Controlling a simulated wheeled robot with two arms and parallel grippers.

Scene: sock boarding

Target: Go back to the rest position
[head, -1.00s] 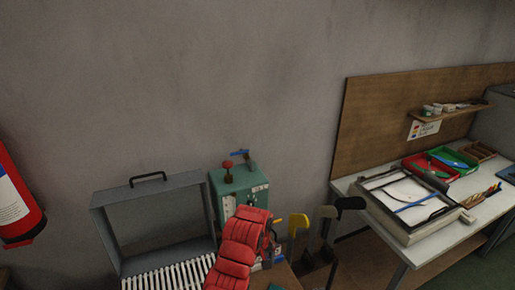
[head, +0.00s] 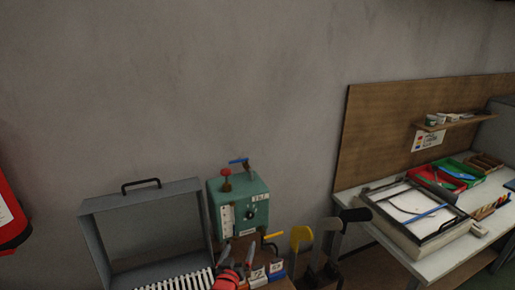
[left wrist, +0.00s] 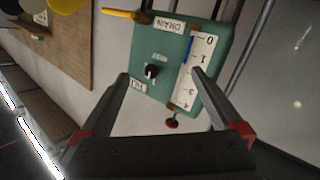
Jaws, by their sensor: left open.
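My left gripper (head: 237,256) is at the bottom of the head view, with the end of my red arm below it. Its two grey fingers are apart with nothing between them. It is in front of the green control box (head: 240,207), which has a red knob, a blue lever and a white scale. The left wrist view shows the spread fingers (left wrist: 161,78) facing the green box (left wrist: 178,62) and its DRAIN label. I cannot tell whether they touch it. My right gripper is not in view.
A grey open hood (head: 142,197) with white slats stands left of the box. Yellow (head: 301,236) and black (head: 355,215) foot-shaped boards stand to the right. A white table (head: 430,262) holds a framed tray (head: 420,217) and red and green bins. A fire extinguisher (head: 10,215) is far left.

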